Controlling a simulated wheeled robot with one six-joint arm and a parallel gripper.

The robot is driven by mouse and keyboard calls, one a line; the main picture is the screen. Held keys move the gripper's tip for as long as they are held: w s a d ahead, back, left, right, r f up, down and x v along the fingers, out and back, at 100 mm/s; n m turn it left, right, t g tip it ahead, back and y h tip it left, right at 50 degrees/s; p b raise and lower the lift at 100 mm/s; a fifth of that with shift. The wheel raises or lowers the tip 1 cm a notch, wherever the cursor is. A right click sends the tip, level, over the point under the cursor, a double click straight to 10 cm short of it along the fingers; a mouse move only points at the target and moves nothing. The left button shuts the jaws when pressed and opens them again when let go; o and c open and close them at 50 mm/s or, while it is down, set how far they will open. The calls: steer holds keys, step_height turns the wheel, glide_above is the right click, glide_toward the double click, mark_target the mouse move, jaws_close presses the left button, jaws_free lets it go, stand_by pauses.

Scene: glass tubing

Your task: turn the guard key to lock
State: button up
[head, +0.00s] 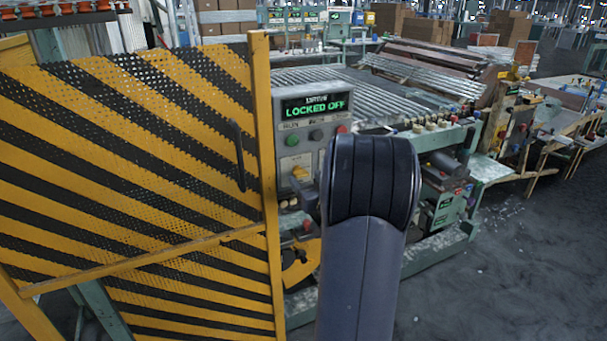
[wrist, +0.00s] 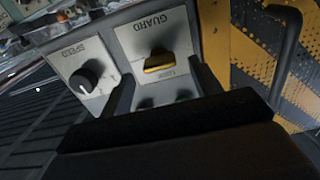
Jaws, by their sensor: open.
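The yellow guard key (wrist: 160,62) sits on a pale plate (wrist: 130,36) marked GUARD above it and LOCK below it. Its bar lies across the plate, roughly in line with the lettering. My gripper (wrist: 165,88) is open, its dark fingers reaching up from the bottom of the wrist view, apart on either side just below the key. I cannot tell whether they touch the plate. In the head view the key (head: 300,173) shows small on the grey control box, left of my arm, which hides most of the gripper.
A display (head: 314,106) on the box reads LOCKED OFF. A green button (head: 292,141) and others sit below it. A speed knob (wrist: 84,80) is left of the key in the wrist view. The striped guard door (head: 130,150) with a dark handle (head: 239,155) stands close by.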

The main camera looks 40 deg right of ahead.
mark_target(300, 173)
steer(key=shift+x, duration=1.3)
steer(key=shift+c, duration=0.4)
steer(key=c, duration=0.9)
